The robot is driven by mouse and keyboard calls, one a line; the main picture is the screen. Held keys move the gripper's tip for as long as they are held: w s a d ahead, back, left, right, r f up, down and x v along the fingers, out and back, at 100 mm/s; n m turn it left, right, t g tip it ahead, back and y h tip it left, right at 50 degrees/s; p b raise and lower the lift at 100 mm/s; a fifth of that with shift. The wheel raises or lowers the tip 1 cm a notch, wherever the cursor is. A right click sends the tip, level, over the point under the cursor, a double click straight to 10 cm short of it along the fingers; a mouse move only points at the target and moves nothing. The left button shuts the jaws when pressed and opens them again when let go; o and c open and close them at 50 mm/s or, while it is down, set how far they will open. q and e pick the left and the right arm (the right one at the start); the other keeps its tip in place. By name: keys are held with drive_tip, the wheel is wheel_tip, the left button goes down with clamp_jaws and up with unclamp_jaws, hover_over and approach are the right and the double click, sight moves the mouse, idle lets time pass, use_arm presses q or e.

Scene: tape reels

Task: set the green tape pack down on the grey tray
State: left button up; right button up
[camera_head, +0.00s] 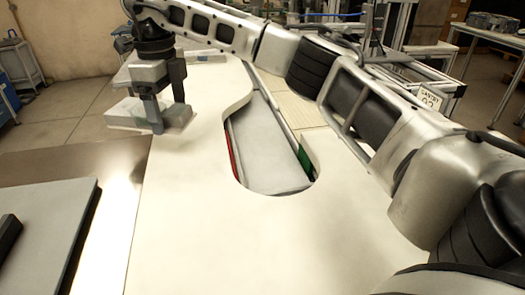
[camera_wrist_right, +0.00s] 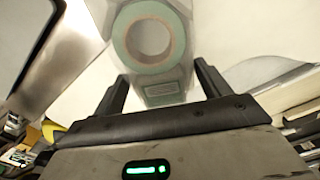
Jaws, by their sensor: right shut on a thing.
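The green tape pack is a clear case with a pale green tape ring (camera_wrist_right: 122,42) and a small green label, seen in the right wrist view. In the head view the pack (camera_head: 124,114) looks pale and flat at the upper left. My right gripper (camera_head: 157,122) is shut on it from above; the fingers also show in the wrist view (camera_wrist_right: 158,88). I cannot tell whether the pack touches the white table. A flat grey slab (camera_head: 45,215) at the lower left may be the grey tray. My left gripper is not in view.
The white table (camera_head: 210,235) is bare in front of the rounded cutout (camera_head: 275,175). A shiny metal surface (camera_head: 115,165) lies between it and the grey slab. A black object (camera_head: 8,235) sits at the left edge. My right arm spans the back and right.

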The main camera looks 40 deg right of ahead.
drive_tip(key=d+m, duration=0.2)
drive_tip(key=m, duration=0.1)
drive_tip(key=w+d+m, duration=0.1)
drive_tip(key=d+m, duration=0.2)
drive_tip(key=m, duration=0.1)
drive_tip(key=w+d+m, duration=0.1)
drive_tip(key=d+m, duration=0.2)
drive_tip(key=m, duration=0.1)
drive_tip(key=shift+d+r, duration=0.1)
drive_tip(key=shift+r, duration=0.1)
drive_tip(key=shift+d+m, duration=0.4)
drive_tip(key=shift+m, duration=0.4)
drive_tip(key=shift+s+d+f+m, duration=0.1)
drive_tip(key=shift+d+f+m, duration=0.05)
drive_tip(key=shift+d+m, duration=0.15)
drive_tip(key=s+d+f+b, duration=0.1)
drive_tip(key=s+d+f, duration=0.35)
drive_tip(key=s, duration=0.25)
hover_over(267, 160)
drive_tip(key=f, duration=0.4)
drive_tip(key=shift+w+a, duration=0.3)
drive_tip(key=f, duration=0.2)
drive_tip(key=s+f, duration=0.1)
drive_tip(key=shift+d+f, duration=0.25)
drive_tip(key=shift+d, duration=0.05)
drive_tip(key=shift+w+f, duration=0.1)
drive_tip(key=shift+f, duration=0.3)
drive_tip(key=shift+f, duration=0.1)
